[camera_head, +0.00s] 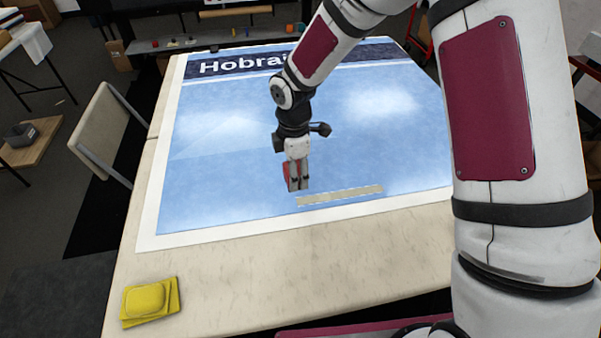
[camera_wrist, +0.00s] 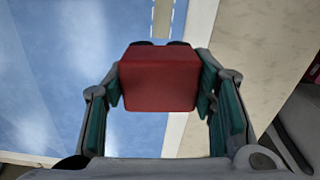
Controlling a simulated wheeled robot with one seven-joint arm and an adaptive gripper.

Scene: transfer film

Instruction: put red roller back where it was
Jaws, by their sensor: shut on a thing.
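The red roller (camera_wrist: 158,80) is between the two fingers of my gripper (camera_wrist: 160,92) in the wrist view, where its blocky red end fills the gap. In the head view my gripper (camera_head: 297,184) points down over the blue poster, and the red roller (camera_head: 288,171) shows only as a small red patch beside the fingers. My gripper is shut on it.
A blue poster (camera_head: 230,180) with white borders covers much of the pale table (camera_head: 330,255). A pale flat strip (camera_head: 340,196) lies near its front edge, right of my gripper. Folded yellow cloths (camera_head: 150,302) lie at the front left. A chair (camera_head: 100,135) stands at the left.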

